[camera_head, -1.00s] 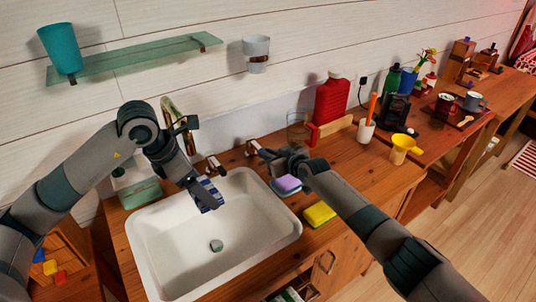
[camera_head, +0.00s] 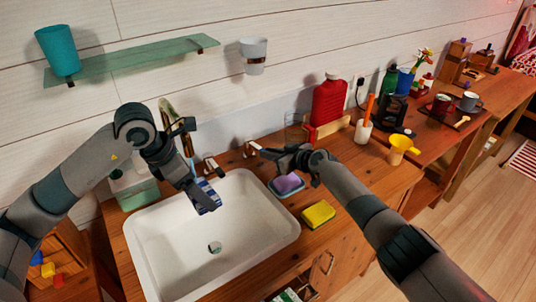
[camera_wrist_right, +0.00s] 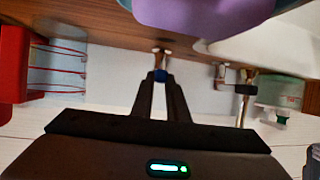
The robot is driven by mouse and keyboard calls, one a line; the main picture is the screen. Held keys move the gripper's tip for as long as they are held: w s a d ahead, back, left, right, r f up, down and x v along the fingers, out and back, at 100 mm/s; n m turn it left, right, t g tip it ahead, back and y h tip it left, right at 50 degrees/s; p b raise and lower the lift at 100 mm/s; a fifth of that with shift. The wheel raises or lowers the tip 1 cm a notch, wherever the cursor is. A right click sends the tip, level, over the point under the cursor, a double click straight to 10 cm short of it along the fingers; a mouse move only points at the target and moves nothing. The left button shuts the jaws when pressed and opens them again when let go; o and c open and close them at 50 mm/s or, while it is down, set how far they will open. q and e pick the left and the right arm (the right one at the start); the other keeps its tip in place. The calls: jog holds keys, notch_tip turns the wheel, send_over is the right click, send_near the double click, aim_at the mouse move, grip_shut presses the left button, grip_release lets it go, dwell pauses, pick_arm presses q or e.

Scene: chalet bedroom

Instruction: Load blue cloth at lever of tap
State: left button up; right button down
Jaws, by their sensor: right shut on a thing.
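The blue cloth (camera_head: 207,187), with pale stripes, is at the fingers of my left gripper (camera_head: 203,200) above the white sink (camera_head: 255,238). The left gripper appears shut on it, though the fingers partly hide it. The tap's brass spout (camera_head: 172,112) rises behind my left wrist. One lever (camera_head: 211,165) stands beside it. My right gripper (camera_head: 263,151) is shut on the other lever (camera_head: 251,146), farther right. The right wrist view shows the fingertips (camera_wrist_right: 160,77) meeting at this lever's blue-marked end (camera_wrist_right: 161,74).
A purple sponge on a dish (camera_head: 288,185) lies under my right wrist. A yellow sponge (camera_head: 318,214) lies on the counter right of the sink. A glass shelf (camera_head: 130,62) hangs above.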

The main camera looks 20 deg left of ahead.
jog(key=shift+w+d+f, duration=0.1)
jog(key=shift+d, duration=0.05)
jog(key=c, duration=1.7)
grip_release()
jog(key=shift+d, duration=0.1)
jog(key=shift+v, duration=5.95)
jog(key=shift+w, duration=0.15)
